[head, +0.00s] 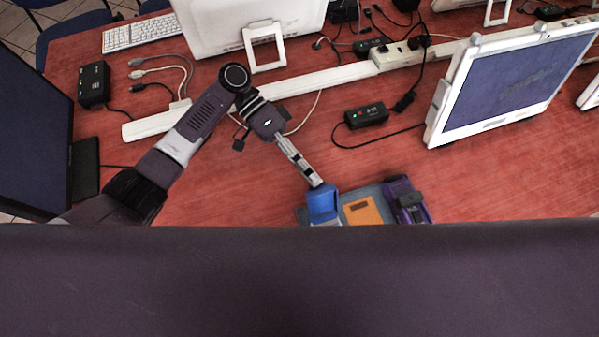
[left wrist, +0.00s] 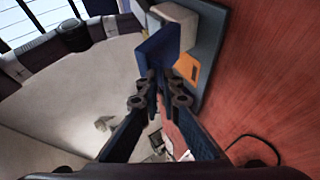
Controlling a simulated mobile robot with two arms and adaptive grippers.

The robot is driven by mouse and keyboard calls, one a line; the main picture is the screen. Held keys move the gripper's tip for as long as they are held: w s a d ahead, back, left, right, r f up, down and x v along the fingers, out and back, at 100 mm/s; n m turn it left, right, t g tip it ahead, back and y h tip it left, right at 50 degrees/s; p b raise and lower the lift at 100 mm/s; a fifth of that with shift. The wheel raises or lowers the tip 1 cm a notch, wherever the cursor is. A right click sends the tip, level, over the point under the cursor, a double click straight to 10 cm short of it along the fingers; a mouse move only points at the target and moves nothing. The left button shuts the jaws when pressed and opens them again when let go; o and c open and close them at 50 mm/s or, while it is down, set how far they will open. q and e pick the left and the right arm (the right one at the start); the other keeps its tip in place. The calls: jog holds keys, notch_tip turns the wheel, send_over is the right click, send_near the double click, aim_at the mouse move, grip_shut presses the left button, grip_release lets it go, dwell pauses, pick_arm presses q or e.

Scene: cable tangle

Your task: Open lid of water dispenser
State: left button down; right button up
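A small dispenser-like object lies at the table's front edge, with a grey-blue base (head: 372,192), an orange panel (head: 362,211) and a blue block (head: 322,204). I cannot tell which part is the lid. My left gripper (head: 312,181) reaches down to the blue block in the head view. In the left wrist view, the fingers (left wrist: 160,78) are close together in front of the blue block (left wrist: 158,52), with nothing clearly between them. Whether they touch it is unclear. A pale block (left wrist: 175,25) sits beside it. My right gripper is not in view.
A purple item (head: 407,204) stands at the object's right. A white cable trough (head: 320,79), power strip (head: 395,56), black adapter (head: 366,115) and loose cables lie behind. A monitor (head: 505,85) stands at right. The red table (head: 480,188) is bare at front right.

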aim_at(322, 202)
pick_arm(q)
jog(key=f, duration=0.1)
jog(key=s+f, duration=0.1)
jog(key=shift+s+a+f+g, duration=0.1)
jog(key=shift+s+f+g, duration=0.1)
jog(key=shift+f+g, duration=0.2)
jog(key=c, duration=2.2)
grip_release()
jog(key=shift+w, duration=0.1)
jog(key=o, duration=0.3)
jog(key=shift+s+d+r, duration=0.15)
jog(key=shift+s+d, duration=0.05)
jog(key=shift+d, duration=0.05)
jog(key=shift+w+a, duration=0.25)
jog(key=shift+w, duration=0.1)
jog(key=shift+c, duration=0.6)
jog(key=v, duration=0.4)
jog(key=r+v, duration=0.1)
jog(key=v, duration=0.7)
jog(key=shift+s+d+r, duration=0.15)
jog(key=shift+d, duration=0.2)
jog(key=shift+c, duration=0.4)
jog(key=shift+s, duration=0.1)
